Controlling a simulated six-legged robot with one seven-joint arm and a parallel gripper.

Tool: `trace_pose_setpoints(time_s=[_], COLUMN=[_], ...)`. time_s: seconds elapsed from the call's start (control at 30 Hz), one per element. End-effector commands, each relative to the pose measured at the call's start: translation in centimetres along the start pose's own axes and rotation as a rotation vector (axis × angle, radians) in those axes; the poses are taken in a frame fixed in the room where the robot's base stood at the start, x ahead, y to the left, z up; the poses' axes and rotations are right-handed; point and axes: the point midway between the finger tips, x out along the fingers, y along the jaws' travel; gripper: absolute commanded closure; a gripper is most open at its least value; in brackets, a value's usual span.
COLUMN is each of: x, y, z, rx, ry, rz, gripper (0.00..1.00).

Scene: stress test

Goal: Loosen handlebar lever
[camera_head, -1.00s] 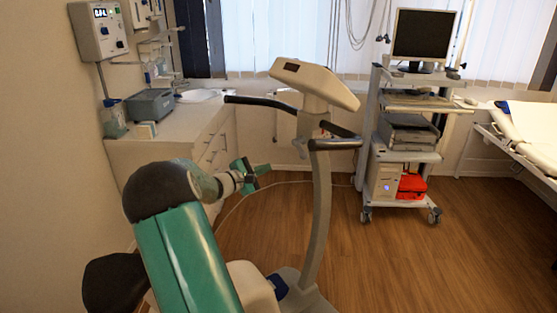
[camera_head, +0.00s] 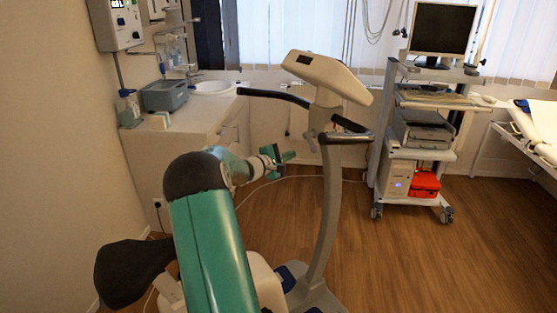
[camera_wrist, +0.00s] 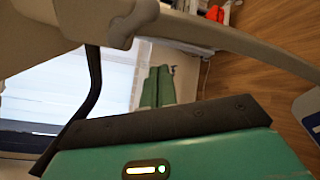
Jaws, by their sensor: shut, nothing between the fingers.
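The exercise bike's pale grey post (camera_head: 329,205) stands right of centre in the head view, with black handlebars (camera_head: 272,95) and a console (camera_head: 328,75) on top. A small grey lever (camera_head: 311,136) shows on the post just below the handlebars. In the wrist view, a pale knob-like part, probably this lever (camera_wrist: 132,22), lies at the top left beside the post (camera_wrist: 245,46). My green gripper (camera_head: 284,158) is left of the post and slightly below the lever, apart from it in the picture. Its fingers (camera_wrist: 157,84) are together and empty.
A white counter (camera_head: 190,133) with a sink and grey box stands at the left. A wheeled cart (camera_head: 415,155) with a monitor stands behind right, a bed (camera_head: 530,145) at the far right. The bike's dark seat (camera_head: 135,272) is at lower left. Wooden floor is clear at right.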

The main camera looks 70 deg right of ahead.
Motion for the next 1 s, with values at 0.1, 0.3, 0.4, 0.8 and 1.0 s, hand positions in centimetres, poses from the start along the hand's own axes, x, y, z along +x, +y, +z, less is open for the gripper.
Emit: trace_pose_setpoints(time_s=[0.1, 0.3, 0.4, 0.8, 1.0], x=[2.5, 2.8, 2.9, 3.0, 2.9], y=[-0.1, 0.1, 0.1, 0.1, 0.1], z=[0.0, 2.8, 3.4, 3.7, 3.8], rx=[0.0, -0.001, -0.002, -0.003, -0.03], ry=[-0.002, 0.003, 0.004, 0.004, 0.004], rz=[-0.001, 0.0, 0.001, 0.002, -0.004], gripper=[1.0, 1.0, 1.0, 1.0, 1.0])
